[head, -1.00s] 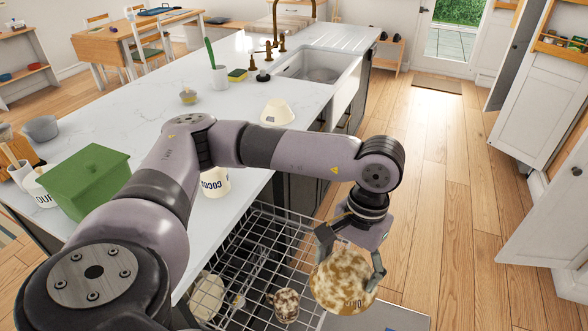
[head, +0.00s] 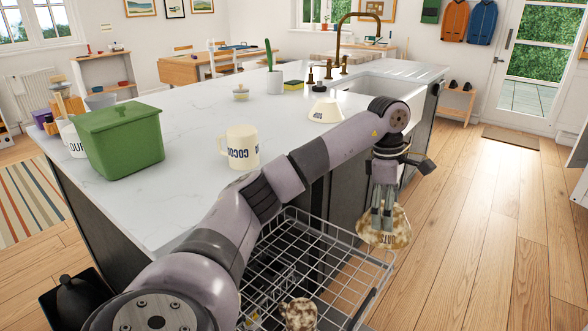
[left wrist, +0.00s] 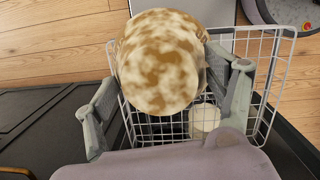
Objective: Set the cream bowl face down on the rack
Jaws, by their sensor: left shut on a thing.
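My left gripper (head: 382,222) is shut on a cream bowl (head: 388,237) with brown stains and dark lettering. It holds the bowl in the air by the right edge of the wire rack (head: 320,258). In the left wrist view the stained bowl (left wrist: 162,65) shows large, partly over the rack (left wrist: 275,75). A stained cream mug (head: 299,313) sits in the rack at the bottom of the head view. A pale piece (left wrist: 205,117) also shows in the rack. Another cream bowl (head: 325,112) stands upside down on the counter. My right gripper is out of view.
The rack is pulled out beside the white-topped island (head: 190,140). On the island stand a green bin (head: 120,143), a cream mug (head: 242,148), a small lidded jar (head: 241,92) and a cactus pot (head: 274,82). The wooden floor at the right is clear.

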